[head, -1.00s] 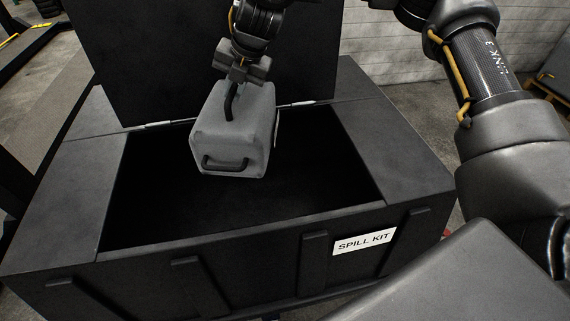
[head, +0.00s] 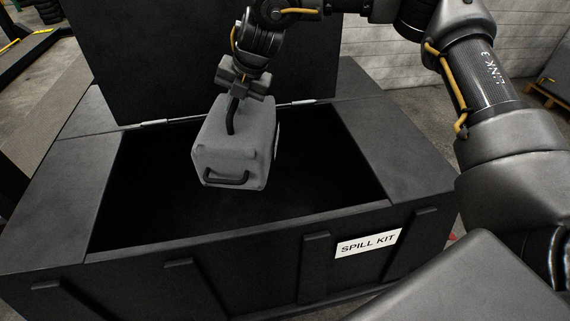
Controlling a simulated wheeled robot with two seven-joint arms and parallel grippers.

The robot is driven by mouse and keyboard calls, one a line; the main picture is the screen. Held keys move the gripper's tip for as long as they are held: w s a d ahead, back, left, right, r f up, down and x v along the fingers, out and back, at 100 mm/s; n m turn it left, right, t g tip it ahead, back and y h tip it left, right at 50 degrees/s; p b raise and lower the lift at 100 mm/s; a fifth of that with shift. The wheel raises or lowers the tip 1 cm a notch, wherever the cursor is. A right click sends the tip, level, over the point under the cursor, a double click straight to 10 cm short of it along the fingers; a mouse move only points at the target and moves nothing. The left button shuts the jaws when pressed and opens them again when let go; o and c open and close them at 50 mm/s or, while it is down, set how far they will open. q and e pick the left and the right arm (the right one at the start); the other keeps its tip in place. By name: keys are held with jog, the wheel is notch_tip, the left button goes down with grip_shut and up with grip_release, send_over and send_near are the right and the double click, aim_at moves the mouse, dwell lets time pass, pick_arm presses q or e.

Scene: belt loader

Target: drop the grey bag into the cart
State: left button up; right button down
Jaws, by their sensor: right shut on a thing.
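The grey bag (head: 228,160), boxy with dark handles on its top and front, hangs upright over the opening of a black chest. My right gripper (head: 238,91) is shut on the bag's top handle. The chest (head: 140,262) has a wide dark opening and a "SPILL KIT" label on its front. The bag's lower part overlaps the opening in the picture; whether its bottom is below the rim I cannot tell. The chest's floor is too dark to make out. No separate cart can be made out. My left gripper is not in view.
The chest's raised lid (head: 150,60) stands behind the opening, close behind the bag and my right gripper. Flat ledges (head: 75,190) flank the opening. The opening is clear around the bag.

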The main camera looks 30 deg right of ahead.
jog(key=shift+f, duration=0.25)
jog(key=c, duration=1.3)
grip_release()
jog(key=shift+s, duration=0.1)
jog(key=shift+f, duration=0.2)
jog(key=shift+s+d+r+b, duration=0.1)
jog(key=shift+d+r+b, duration=0.05)
jog(key=shift+r+b, duration=0.25)
jog(key=shift+b+v, duration=1.2)
jog(key=shift+v, duration=3.95)
